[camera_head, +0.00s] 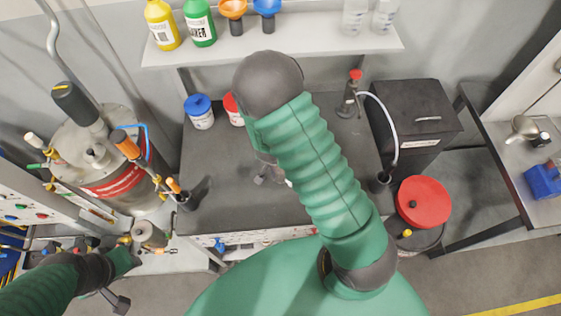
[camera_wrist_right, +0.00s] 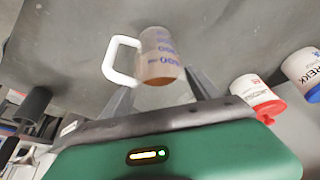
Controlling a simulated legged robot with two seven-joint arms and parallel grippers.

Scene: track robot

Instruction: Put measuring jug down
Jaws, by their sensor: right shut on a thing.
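The measuring jug (camera_wrist_right: 158,48) has a white handle, blue markings and a brownish lower part. In the right wrist view it sits between the two fingers of my right gripper (camera_wrist_right: 160,90), which is shut on it. The grey worktop (camera_wrist_right: 80,45) lies behind the jug; I cannot tell whether the jug touches it. In the head view my right arm reaches over the worktop (camera_head: 225,185) and hides most of the jug and gripper. My left gripper (camera_head: 125,260) is at the lower left, beside a small metal canister (camera_head: 150,235); its fingers are unclear.
A blue-lidded tub (camera_head: 199,112) and a red-lidded tub (camera_head: 232,110) stand at the worktop's back. A shelf (camera_head: 280,42) with bottles hangs above. A metal tank (camera_head: 95,160) stands left; a black box (camera_head: 415,115) and red-lidded drum (camera_head: 423,203) stand right. The worktop's left part is largely bare.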

